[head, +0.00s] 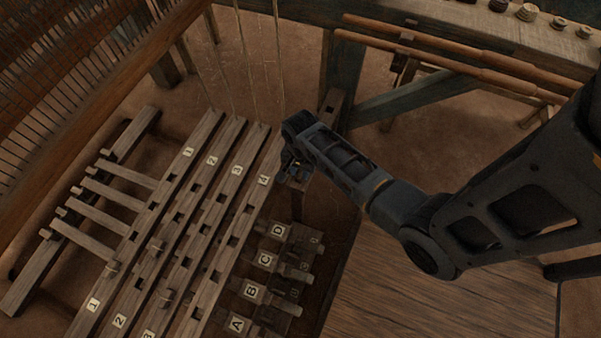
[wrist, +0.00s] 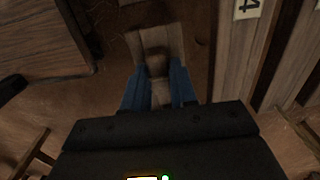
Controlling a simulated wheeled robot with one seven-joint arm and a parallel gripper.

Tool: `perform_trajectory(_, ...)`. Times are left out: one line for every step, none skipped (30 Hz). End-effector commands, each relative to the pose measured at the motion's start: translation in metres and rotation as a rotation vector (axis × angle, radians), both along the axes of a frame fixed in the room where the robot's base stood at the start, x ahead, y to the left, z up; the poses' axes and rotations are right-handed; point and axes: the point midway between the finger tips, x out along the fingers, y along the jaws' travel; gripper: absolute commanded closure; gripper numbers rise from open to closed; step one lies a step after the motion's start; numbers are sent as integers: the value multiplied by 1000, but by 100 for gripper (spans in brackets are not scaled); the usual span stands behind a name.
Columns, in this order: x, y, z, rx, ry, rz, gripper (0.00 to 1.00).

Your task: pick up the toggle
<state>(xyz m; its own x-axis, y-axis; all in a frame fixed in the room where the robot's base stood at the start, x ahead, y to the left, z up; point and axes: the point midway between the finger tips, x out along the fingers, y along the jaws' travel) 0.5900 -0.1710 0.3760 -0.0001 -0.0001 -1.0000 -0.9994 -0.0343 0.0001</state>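A small rounded wooden piece, which looks like the toggle (wrist: 157,65), shows in the wrist view between the tips of my gripper (wrist: 158,80). It stands out in front of a paler wooden block (wrist: 150,38). The two blue fingers are apart, one on each side of it, with what looks like a narrow gap to each. Contact is hard to judge. In the head view my gripper (head: 294,172) points down just right of the treadle tops, and it hides the toggle there.
Numbered wooden treadles (head: 215,195) lie close to the left of my gripper. Lettered blocks (head: 265,262) A to D sit below it. A wooden bench top (head: 400,285) is at lower right. Thin cords (head: 240,60) hang above the treadles. A beam with spools (head: 526,12) runs at upper right.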

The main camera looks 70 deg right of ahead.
Motion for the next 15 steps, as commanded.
perform_trajectory(0, 0, 0, 0, 0, 0, 78)
perform_trajectory(0, 0, 0, 0, 0, 0, 81)
perform_trajectory(0, 0, 0, 0, 0, 0, 85)
perform_trajectory(0, 0, 0, 0, 0, 0, 88)
perform_trajectory(0, 0, 0, 0, 0, 0, 91)
perform_trajectory(0, 0, 0, 0, 0, 0, 95)
perform_trajectory(0, 0, 0, 0, 0, 0, 98)
perform_trajectory(0, 0, 0, 0, 0, 0, 100)
perform_trajectory(0, 0, 0, 0, 0, 0, 100)
perform_trajectory(0, 0, 0, 0, 0, 0, 100)
perform_trajectory(0, 0, 0, 0, 0, 0, 100)
perform_trajectory(0, 0, 0, 0, 0, 0, 100)
perform_trajectory(0, 0, 0, 0, 0, 0, 100)
perform_trajectory(0, 0, 0, 0, 0, 0, 100)
perform_trajectory(0, 0, 0, 0, 0, 0, 100)
